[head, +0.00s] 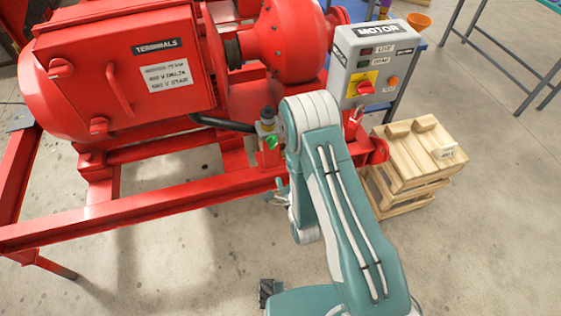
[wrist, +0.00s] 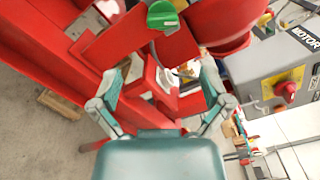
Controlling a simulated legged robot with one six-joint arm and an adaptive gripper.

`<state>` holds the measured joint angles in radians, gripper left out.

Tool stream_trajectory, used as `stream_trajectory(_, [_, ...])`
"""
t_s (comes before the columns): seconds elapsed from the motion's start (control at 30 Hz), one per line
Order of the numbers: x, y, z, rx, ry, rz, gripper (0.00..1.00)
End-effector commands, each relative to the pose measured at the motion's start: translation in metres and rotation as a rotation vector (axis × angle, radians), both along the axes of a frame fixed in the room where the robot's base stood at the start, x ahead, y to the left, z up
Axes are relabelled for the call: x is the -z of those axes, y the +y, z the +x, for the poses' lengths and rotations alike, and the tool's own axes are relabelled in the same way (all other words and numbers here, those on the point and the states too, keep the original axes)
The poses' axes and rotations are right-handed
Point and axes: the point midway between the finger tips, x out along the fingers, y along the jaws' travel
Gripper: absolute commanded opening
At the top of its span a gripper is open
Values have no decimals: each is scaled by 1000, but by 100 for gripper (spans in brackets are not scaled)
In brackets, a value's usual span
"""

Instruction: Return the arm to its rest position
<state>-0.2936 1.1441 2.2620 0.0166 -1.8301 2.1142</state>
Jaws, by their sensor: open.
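My arm (head: 345,215) is raised and bent in front of the red pump skid, its elbow high near the motor control box. My gripper shows in the wrist view (wrist: 162,75), its two fingers spread wide with nothing between them. In the head view it is mostly hidden behind my arm, with only small parts showing left of the links. Beyond the fingers in the wrist view are red skid parts and a green knob (wrist: 162,15); I see no contact with them.
The red skid frame (head: 140,212) and motor (head: 120,70) fill the left. The grey control box (head: 372,62), with a red switch (head: 366,89), stands close behind my elbow. A wooden crate (head: 405,165) stands on the right. Concrete floor is open at lower left and right.

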Motion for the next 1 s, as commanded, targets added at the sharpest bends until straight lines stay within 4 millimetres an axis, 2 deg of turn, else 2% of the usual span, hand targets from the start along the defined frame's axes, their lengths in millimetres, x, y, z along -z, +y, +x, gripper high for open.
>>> stream_trajectory(0.17, [0,-1,-5,-1,1,0,97])
stream_trajectory(0.67, [-4,-1,-1,3,1,-17,97])
stream_trajectory(0.77, [-18,-3,12,11,11,-84,97])
stream_trajectory(1.0, [-71,-14,46,17,74,-376,97])
